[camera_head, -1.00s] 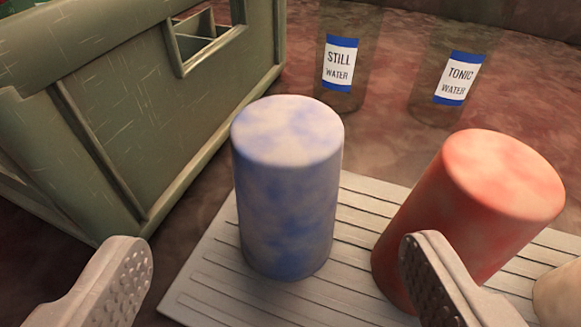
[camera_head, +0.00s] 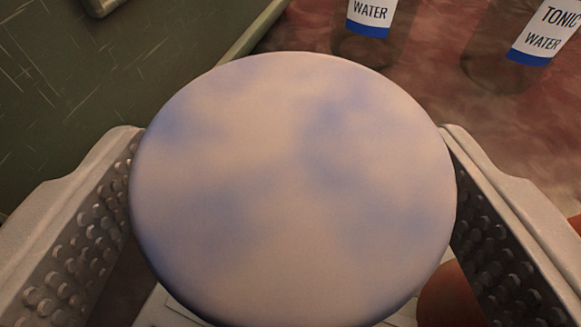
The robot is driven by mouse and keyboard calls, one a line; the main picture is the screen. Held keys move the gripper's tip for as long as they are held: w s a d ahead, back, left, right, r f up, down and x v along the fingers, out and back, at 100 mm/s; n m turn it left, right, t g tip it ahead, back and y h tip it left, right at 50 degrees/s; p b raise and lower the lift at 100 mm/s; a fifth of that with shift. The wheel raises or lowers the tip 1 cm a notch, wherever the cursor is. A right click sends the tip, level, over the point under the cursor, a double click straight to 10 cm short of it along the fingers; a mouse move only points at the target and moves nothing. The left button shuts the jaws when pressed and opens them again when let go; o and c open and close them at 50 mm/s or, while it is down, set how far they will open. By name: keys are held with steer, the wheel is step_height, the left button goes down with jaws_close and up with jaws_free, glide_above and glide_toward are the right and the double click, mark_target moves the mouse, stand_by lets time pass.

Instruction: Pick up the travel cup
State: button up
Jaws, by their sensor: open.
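A blue-and-cream mottled cylinder (camera_head: 290,190) with a flat round top fills the middle of the view, very close to the camera. No label shows on it, so I cannot tell by name that it is the travel cup. My gripper (camera_head: 291,140) is open, with one studded finger on each side of the cylinder. The fingers appear close to its sides; whether they touch it I cannot tell. The cylinder's lower part is hidden under its top.
The pale ribbed mat (camera_head: 165,312) shows a little at the bottom. A green crate (camera_head: 60,95) stands at the left. Two clear bottles, one labelled water (camera_head: 368,18) and one labelled tonic water (camera_head: 533,42), stand behind on the reddish surface.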

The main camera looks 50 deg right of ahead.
steer(key=shift+c, duration=0.4)
steer(key=c, duration=1.1)
